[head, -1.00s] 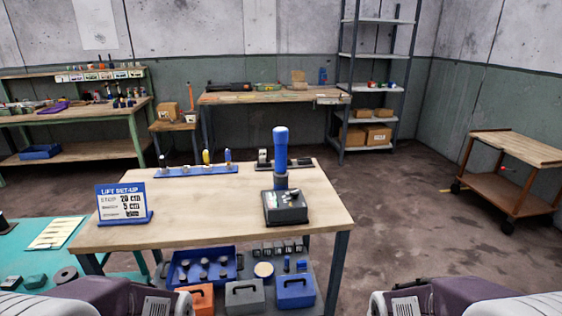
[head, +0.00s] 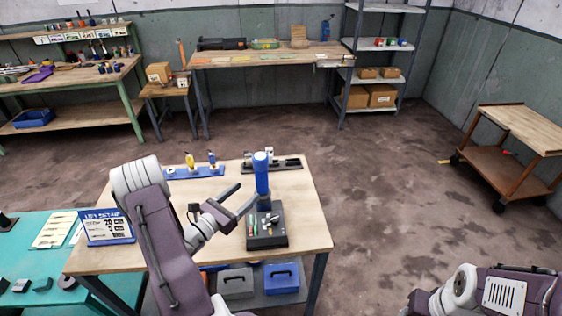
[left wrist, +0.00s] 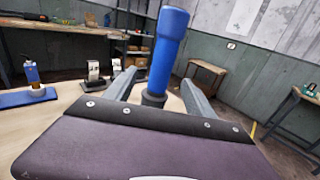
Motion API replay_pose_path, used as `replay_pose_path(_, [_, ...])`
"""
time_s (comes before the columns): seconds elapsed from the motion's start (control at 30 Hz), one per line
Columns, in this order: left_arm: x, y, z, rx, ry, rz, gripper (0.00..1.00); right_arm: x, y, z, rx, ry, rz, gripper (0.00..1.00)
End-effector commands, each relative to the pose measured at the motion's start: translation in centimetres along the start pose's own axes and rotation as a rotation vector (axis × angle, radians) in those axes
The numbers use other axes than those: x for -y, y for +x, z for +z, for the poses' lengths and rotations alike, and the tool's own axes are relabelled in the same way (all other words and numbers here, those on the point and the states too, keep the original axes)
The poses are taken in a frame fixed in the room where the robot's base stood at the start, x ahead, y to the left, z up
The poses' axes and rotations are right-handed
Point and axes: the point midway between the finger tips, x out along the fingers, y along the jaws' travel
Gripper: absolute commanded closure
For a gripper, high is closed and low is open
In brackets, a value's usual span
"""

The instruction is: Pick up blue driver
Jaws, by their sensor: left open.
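The blue driver (head: 262,176) stands upright, with its thick blue handle on top, at the dark control box (head: 267,228) on the wooden table. My left gripper (head: 246,195) is open and reaches in from the left at handle height. In the left wrist view the blue driver (left wrist: 165,52) rises between the two spread fingers of the left gripper (left wrist: 158,86), near their tips. I cannot tell whether either finger touches it. My right arm shows at the bottom right of the head view, but its gripper is out of view.
A blue rack (head: 205,171) with small upright tools and a dark fixture (head: 285,165) stand at the table's back. A lift set-up sign (head: 106,227) stands at its left. Grey (head: 236,283) and blue (head: 281,277) cases sit below.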

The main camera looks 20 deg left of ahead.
Motion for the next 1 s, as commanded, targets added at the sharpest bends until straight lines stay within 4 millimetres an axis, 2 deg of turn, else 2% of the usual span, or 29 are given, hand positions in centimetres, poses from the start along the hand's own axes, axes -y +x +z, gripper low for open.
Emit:
replay_pose_path(0.2, [0.3,3.2,0.1,-0.001,0.002,-0.010,0.37,0.0,-0.9,-0.1,0.000,0.000,0.000,0.48])
replay_pose_path(0.43, [0.3,4.5,0.1,-0.002,0.003,-0.010,0.37,0.0,-1.3,-0.1,0.000,0.000,0.000,0.48])
replay_pose_path(0.57, [0.6,6.9,0.3,-0.001,0.002,-0.013,0.37,0.1,-2.6,-0.3,0.000,0.000,0.000,0.48])
replay_pose_path(0.7, [0.5,8.8,0.0,-0.002,0.003,-0.011,0.37,0.1,-2.8,-0.3,0.000,0.000,0.000,0.48])
replay_pose_path(0.93, [0.4,9.1,-0.1,-0.002,0.001,-0.009,0.37,0.1,-2.7,-0.3,0.000,0.000,0.000,0.48])
replay_pose_path(0.97, [0.4,9.1,-0.1,-0.002,0.001,-0.009,0.40,0.1,-2.7,-0.3,0.000,0.000,0.000,0.48])
replay_pose_path(1.0, [0.4,9.1,-0.1,-0.002,0.002,-0.009,0.51,0.1,-2.7,-0.3,0.000,0.000,0.000,0.48])
